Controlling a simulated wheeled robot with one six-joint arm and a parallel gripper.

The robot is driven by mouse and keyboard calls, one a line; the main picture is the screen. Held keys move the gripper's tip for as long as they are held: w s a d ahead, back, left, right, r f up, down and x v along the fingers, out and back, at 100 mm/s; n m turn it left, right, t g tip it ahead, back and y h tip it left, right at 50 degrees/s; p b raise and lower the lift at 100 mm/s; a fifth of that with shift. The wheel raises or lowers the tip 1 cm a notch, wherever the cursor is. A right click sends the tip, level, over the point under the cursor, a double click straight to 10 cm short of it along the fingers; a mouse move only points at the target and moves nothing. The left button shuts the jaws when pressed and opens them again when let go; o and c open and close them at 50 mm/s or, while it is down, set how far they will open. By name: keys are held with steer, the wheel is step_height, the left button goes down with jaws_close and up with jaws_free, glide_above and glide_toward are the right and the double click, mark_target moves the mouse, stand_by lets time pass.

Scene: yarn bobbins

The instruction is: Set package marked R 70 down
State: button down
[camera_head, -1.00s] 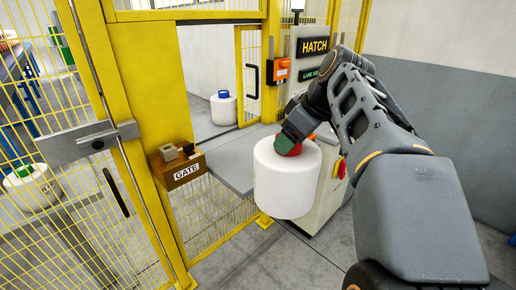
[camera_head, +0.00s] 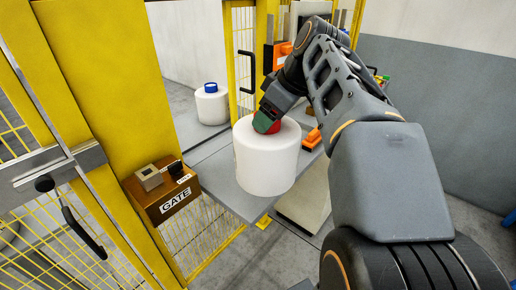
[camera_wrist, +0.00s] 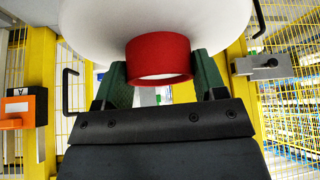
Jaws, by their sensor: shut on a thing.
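A large white bobbin package (camera_head: 266,160) with a red core hangs from my gripper (camera_head: 268,122). In the wrist view the green fingers of my gripper (camera_wrist: 160,88) are closed on both sides of the red core (camera_wrist: 158,56), and the white package (camera_wrist: 100,25) fills the top. No R 70 marking is readable. In the head view the package is in front of and over the grey hatch shelf (camera_head: 226,188). I cannot tell whether its base touches the shelf.
A brown GATE box (camera_head: 163,192) is on the yellow frame at left. A white bobbin with a blue core (camera_head: 211,104) stands beyond the opening. An orange device (camera_head: 312,139) lies right of the package. Yellow mesh fencing (camera_head: 205,232) runs below the shelf.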

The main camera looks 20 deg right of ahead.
steer(key=w+d+f+p, duration=0.3)
steer(key=w+d+f, duration=0.1)
steer(key=w+f, duration=0.8)
steer(key=shift+w+f, duration=0.35)
steer(key=shift+w, duration=0.7)
steer(key=shift+f, duration=0.15)
steer(key=shift+c, duration=0.9)
jaws_free()
